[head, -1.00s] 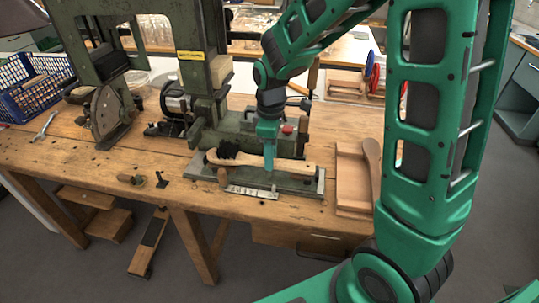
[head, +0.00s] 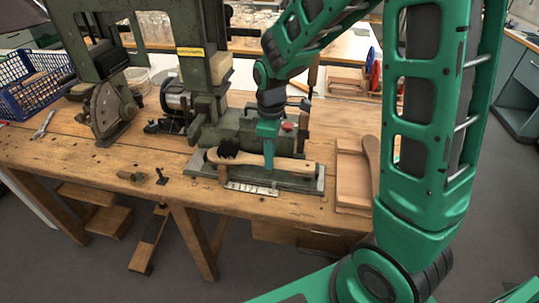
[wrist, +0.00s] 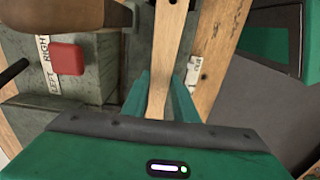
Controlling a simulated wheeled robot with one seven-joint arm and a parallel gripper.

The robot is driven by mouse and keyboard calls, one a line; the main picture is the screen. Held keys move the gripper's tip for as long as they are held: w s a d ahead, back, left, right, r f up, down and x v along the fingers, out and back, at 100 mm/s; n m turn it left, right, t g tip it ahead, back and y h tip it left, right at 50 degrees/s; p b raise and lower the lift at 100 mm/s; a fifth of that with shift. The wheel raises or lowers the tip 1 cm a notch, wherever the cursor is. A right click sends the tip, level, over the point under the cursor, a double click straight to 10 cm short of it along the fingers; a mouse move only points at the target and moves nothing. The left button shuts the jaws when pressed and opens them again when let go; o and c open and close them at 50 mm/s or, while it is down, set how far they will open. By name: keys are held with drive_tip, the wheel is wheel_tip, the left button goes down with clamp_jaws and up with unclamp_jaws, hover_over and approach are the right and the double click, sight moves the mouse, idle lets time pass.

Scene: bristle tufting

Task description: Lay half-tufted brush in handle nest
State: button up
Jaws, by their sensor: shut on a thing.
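The half-tufted brush (head: 293,164) has a pale wooden handle and a dark bristle tuft (head: 228,149) at its left end. It lies lengthwise just above or on a grey metal fixture (head: 311,185) at the bench front, which seems to be the handle nest; I cannot tell whether it is fully seated. My gripper (head: 268,166) points down and is shut on the middle of the handle. In the wrist view the handle (wrist: 170,35) runs between the fingers of my gripper (wrist: 160,88).
A green tufting machine (head: 208,70) rises behind the fixture. A red button (wrist: 67,59) shows beside it. A wooden tray (head: 350,190) with a wooden handle piece (head: 371,160) stands to the right. A blue crate (head: 35,92) is at far left.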

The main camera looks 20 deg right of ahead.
drive_tip(key=shift+f, duration=0.35)
idle(0.7)
drive_tip(key=o, duration=1.6)
drive_tip(key=shift+r, duration=0.15)
drive_tip(key=shift+r, duration=3.35)
